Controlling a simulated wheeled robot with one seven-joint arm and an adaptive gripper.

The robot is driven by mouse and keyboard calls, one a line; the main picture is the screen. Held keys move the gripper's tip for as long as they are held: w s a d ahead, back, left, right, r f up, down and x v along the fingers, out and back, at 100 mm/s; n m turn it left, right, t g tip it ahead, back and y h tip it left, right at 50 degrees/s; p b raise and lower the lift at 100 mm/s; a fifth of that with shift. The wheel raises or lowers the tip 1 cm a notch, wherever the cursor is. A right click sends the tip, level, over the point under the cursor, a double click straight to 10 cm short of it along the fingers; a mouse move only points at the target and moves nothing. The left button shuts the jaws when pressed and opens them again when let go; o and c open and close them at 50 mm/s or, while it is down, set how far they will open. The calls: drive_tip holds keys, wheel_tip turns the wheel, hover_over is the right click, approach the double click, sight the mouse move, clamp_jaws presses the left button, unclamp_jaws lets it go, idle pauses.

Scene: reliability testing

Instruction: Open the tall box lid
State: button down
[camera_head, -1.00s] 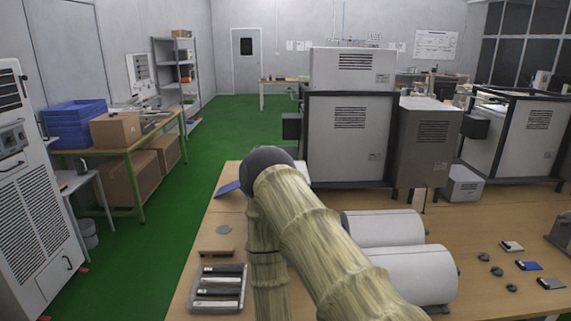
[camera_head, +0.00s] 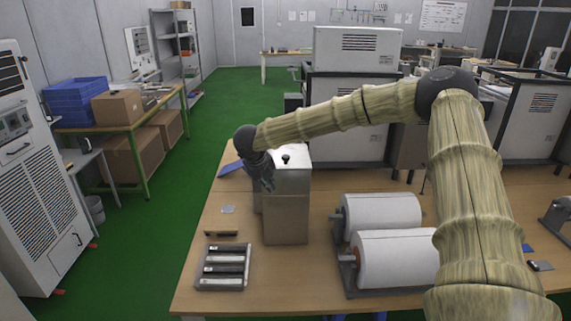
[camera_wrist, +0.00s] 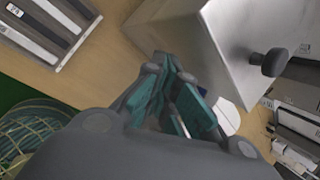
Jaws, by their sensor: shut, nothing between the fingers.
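The tall box (camera_head: 286,220) stands upright on the wooden table, with a tan lower body. Its metallic lid (camera_head: 294,182) is on top and carries a dark round knob (camera_head: 286,159). In the wrist view the lid (camera_wrist: 225,45) fills the upper middle, with the knob (camera_wrist: 268,62) to its right. My gripper (camera_head: 268,186) points down at the left side of the lid, below the knob's height. In the wrist view my gripper (camera_wrist: 184,112) has its teal fingers together and empty, close by the lid. I cannot tell whether they touch it.
A tray with dark strips (camera_head: 222,267) lies front left of the box. White rollers (camera_head: 395,258) on a stand are to its right. Large grey cabinets (camera_head: 350,95) stand behind.

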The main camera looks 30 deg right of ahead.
sight(285, 169)
drive_tip(key=s+d+r+m+y, duration=0.1)
drive_tip(key=d+r+m+y, duration=0.1)
drive_tip(key=d+r+m, duration=0.35)
drive_tip(key=d+r+m+y, duration=0.2)
drive_tip(key=r, duration=0.7)
drive_tip(key=shift+s+p+x, duration=0.1)
drive_tip(key=shift+p+x, duration=0.95)
drive_tip(key=shift+x, duration=1.45)
drive_tip(key=shift+s+p+x, duration=0.15)
drive_tip(key=shift+p+x, duration=0.9)
drive_tip(key=shift+x, duration=1.45)
drive_tip(key=shift+w+r+n, duration=0.1)
drive_tip(key=shift+w+n, duration=0.05)
drive_tip(key=shift+n, duration=0.1)
